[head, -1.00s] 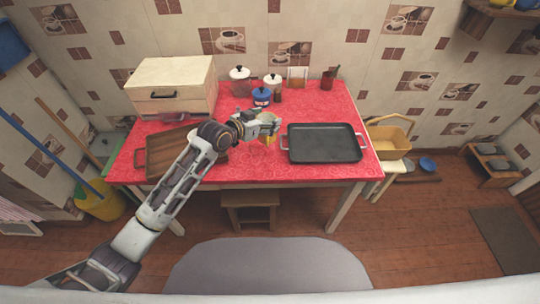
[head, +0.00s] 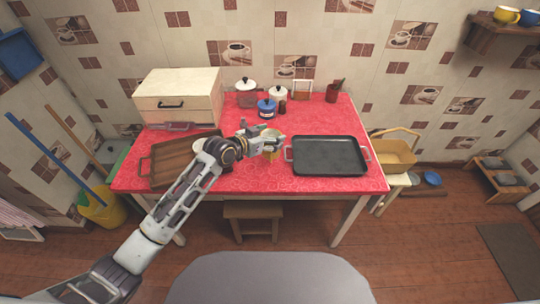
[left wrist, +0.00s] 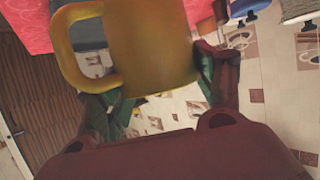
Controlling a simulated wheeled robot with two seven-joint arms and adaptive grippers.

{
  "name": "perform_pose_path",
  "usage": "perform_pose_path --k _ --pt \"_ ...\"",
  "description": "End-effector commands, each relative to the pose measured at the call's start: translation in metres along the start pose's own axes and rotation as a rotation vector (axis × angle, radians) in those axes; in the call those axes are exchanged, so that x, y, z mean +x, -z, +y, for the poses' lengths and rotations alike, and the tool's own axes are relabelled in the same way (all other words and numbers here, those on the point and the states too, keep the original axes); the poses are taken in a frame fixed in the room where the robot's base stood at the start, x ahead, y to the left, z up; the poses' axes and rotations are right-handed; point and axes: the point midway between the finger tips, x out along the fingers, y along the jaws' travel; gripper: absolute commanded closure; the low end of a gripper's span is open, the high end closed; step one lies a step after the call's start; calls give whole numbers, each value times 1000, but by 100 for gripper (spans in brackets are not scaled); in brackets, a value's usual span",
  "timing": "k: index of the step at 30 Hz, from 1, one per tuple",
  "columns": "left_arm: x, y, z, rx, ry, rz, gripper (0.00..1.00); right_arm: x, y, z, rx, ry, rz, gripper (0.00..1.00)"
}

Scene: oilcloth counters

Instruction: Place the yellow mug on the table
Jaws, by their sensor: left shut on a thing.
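The yellow mug (left wrist: 150,40) fills the top of the left wrist view, its handle to the left, between the gripper's two fingers. In the head view the mug (head: 274,154) shows partly behind my left gripper (head: 270,146), over the middle of the table. My left gripper is shut on the mug. The table (head: 250,182) has a red patterned cloth. I cannot tell whether the mug's base touches the cloth. My right gripper is not in view.
A dark tray (head: 328,156) lies right of the mug, and a wooden tray (head: 165,160) lies left, partly behind my arm. A blue pot (head: 267,109) and jars stand behind. A bread box (head: 180,95) is back left. Another yellow mug (head: 507,15) sits on the wall shelf.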

Motion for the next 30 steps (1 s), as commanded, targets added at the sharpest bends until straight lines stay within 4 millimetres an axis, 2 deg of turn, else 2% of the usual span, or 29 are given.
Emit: perform_pose_path --k 3,7,22,30 --pt "7 -17 0 -2 0 -1 69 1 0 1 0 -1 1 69" --pt "13 -30 -1 0 1 1 69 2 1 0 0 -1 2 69" --pt "16 -38 -1 0 0 1 69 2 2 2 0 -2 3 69" --pt "26 -62 -1 -2 0 0 69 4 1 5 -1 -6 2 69"
